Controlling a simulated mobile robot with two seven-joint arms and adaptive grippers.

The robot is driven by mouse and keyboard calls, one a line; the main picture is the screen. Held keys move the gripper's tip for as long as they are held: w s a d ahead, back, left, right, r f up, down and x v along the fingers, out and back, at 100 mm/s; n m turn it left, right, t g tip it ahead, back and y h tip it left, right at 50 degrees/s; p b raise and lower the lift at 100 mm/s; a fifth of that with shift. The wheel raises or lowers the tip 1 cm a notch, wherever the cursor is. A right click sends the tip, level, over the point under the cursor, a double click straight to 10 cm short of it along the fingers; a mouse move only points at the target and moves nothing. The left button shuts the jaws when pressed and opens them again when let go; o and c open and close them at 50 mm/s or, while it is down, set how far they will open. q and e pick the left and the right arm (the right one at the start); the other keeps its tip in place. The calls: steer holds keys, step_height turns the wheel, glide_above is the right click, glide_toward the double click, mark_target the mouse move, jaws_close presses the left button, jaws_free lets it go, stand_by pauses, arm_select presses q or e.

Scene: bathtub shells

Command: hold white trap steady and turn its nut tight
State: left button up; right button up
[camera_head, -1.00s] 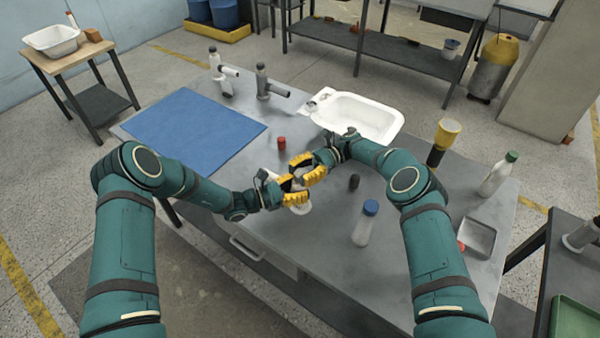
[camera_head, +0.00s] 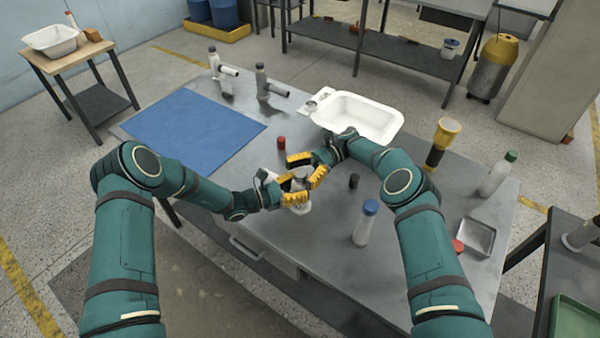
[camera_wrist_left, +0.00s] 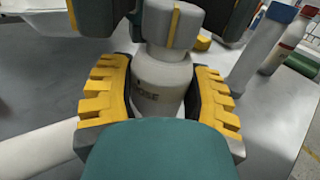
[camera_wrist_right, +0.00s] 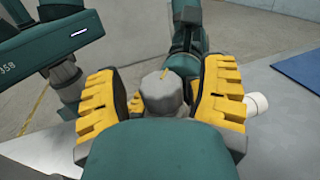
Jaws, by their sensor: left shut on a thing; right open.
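The white trap (camera_wrist_left: 160,88) stands upright on the metal table, its round body between the fingers of my left gripper (camera_wrist_left: 160,100), which is shut on it. Its grey nut (camera_wrist_left: 160,22) is on top and carries a yellow mark. The nut also shows in the right wrist view (camera_wrist_right: 161,92), with a white pipe end (camera_wrist_right: 258,105) sticking out to the right. My right gripper (camera_wrist_right: 162,100) is open around the nut, one finger on each side, with gaps visible. In the head view the trap (camera_head: 303,208) is mostly hidden by both grippers.
A red cap (camera_head: 281,143), a dark cap (camera_head: 354,181) and a blue-capped bottle (camera_head: 364,222) stand nearby. Two other traps, one white (camera_head: 214,64) and one grey (camera_head: 262,82), stand behind. A blue mat (camera_head: 195,128) lies left; a white basin (camera_head: 385,133) sits behind.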

mark_target(303, 172)
steer(key=shift+r, duration=0.15)
step_height(303, 172, up, 10)
steer(key=shift+f, duration=0.1)
stand_by(0.3)
steer(key=shift+d+f+t+y, duration=0.3)
steer(key=shift+d+f, duration=0.05)
steer(key=shift+d, duration=0.05)
steer(key=s+d+f+m+t+y, duration=0.2)
steer(key=d+f+m+t+y, duration=0.1)
steer(key=d+f+m+t, duration=0.85)
steer(key=a, duration=0.4)
steer(key=w+a+r+n+t, duration=0.1)
steer(key=a, duration=0.3)
steer(key=w+a+n, duration=0.1)
steer(key=a, duration=0.3)
steer(key=shift+r+t, duration=0.25)
steer(key=shift+r, duration=0.05)
